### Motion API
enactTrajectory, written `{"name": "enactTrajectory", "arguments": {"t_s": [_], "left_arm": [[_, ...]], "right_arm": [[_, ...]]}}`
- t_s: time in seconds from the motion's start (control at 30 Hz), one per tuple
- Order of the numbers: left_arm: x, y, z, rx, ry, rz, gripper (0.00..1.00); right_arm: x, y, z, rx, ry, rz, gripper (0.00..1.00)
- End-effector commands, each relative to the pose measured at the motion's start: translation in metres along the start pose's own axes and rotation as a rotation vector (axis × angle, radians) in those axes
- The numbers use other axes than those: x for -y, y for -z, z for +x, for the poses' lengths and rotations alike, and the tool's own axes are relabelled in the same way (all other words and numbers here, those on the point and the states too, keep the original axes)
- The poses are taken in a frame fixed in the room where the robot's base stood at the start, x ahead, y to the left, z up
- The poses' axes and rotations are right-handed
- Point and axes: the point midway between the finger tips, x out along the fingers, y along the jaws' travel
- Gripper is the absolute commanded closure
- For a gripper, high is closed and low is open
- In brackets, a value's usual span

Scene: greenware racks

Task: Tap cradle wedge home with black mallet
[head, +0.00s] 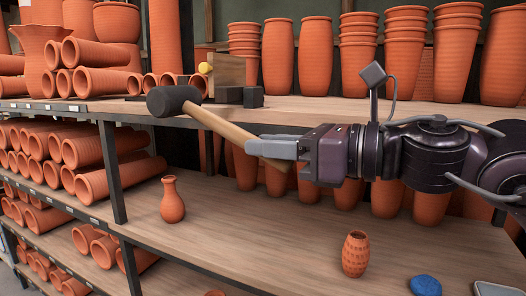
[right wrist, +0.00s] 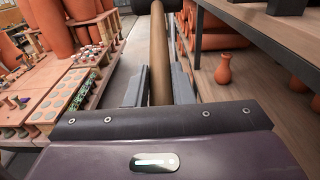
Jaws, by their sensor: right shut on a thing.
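My right gripper (head: 275,148) is shut on the wooden handle of the black mallet (head: 173,100). The mallet's dark head is at the far left end of the handle, in front of the upper shelf edge. In the right wrist view the handle (right wrist: 158,55) runs away between the two fingers to the head at the top edge. Behind the mallet, a wooden block (head: 229,69) with a yellow round end (head: 205,68) stands on the upper shelf. Dark blocks (head: 252,97) sit at its foot. I cannot tell which piece is the cradle wedge. My left gripper is not in view.
Stacked clay pipes (head: 100,82) lie left on the upper shelf (head: 330,108); tall pots (head: 281,45) stand right. The lower shelf (head: 250,215) holds a bottle-shaped vase (head: 172,200), a patterned vase (head: 355,254) and a blue disc (head: 425,285). A dark post (head: 113,170) stands at left.

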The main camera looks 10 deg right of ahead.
Motion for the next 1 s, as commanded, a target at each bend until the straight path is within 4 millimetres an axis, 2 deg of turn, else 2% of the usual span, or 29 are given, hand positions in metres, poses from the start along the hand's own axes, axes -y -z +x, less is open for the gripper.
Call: {"name": "enactTrajectory", "arguments": {"t_s": [0.5,0.7,1.0], "left_arm": [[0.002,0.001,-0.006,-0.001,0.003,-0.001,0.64],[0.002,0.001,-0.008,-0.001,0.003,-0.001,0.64],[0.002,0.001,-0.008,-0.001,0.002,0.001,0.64]], "right_arm": [[0.06,-0.003,0.0,0.004,0.001,0.001,1.0],[0.073,-0.002,0.0,0.004,0.0,-0.001,1.0],[0.077,-0.002,-0.001,0.004,0.0,-0.002,1.0]]}}
